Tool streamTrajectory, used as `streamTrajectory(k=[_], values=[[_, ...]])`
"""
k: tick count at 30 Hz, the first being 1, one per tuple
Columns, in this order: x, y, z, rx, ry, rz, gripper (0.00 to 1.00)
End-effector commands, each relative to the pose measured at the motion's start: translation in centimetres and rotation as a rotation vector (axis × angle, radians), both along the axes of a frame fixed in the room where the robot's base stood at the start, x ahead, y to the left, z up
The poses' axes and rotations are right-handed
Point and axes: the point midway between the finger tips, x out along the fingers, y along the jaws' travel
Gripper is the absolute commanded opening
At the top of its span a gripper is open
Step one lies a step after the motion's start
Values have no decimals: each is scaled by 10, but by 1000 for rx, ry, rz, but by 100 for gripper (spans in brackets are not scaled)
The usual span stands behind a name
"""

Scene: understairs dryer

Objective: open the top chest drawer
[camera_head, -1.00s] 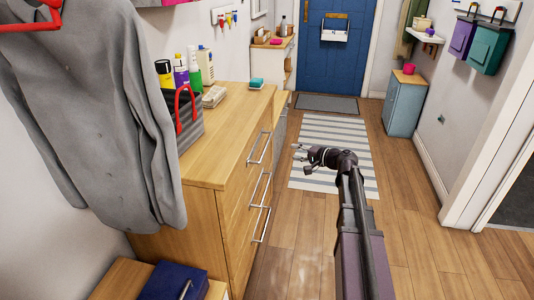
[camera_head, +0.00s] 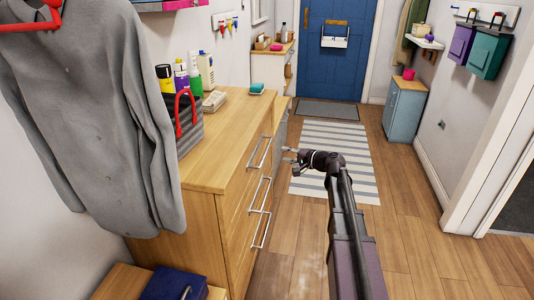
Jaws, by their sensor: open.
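The wooden chest (camera_head: 208,218) stands at the left with its drawer fronts facing right. The top drawer shows its silver bar handle (camera_head: 258,152) near the top edge, and its front looks flush with the chest. Two lower bar handles, the middle one (camera_head: 261,195) and the bottom one (camera_head: 263,230), sit below it. My gripper (camera_head: 288,155) is open and empty, its fingers pointing left toward the chest. In the picture it is a little right of the top handle, with a gap between them.
A grey shirt (camera_head: 95,115) hangs at the left. A blue box (camera_head: 172,284) sits low in front. The wooden floor (camera_head: 430,255) to the right is clear.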

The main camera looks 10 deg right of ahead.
Motion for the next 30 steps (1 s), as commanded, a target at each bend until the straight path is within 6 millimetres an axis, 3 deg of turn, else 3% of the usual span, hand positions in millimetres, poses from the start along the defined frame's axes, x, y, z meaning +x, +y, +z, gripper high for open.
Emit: streamTrajectory(k=[15, 30], values=[[55, 52, -15, -1, 1, 0, 51], [65, 64, -17, 0, 0, -1, 51]])
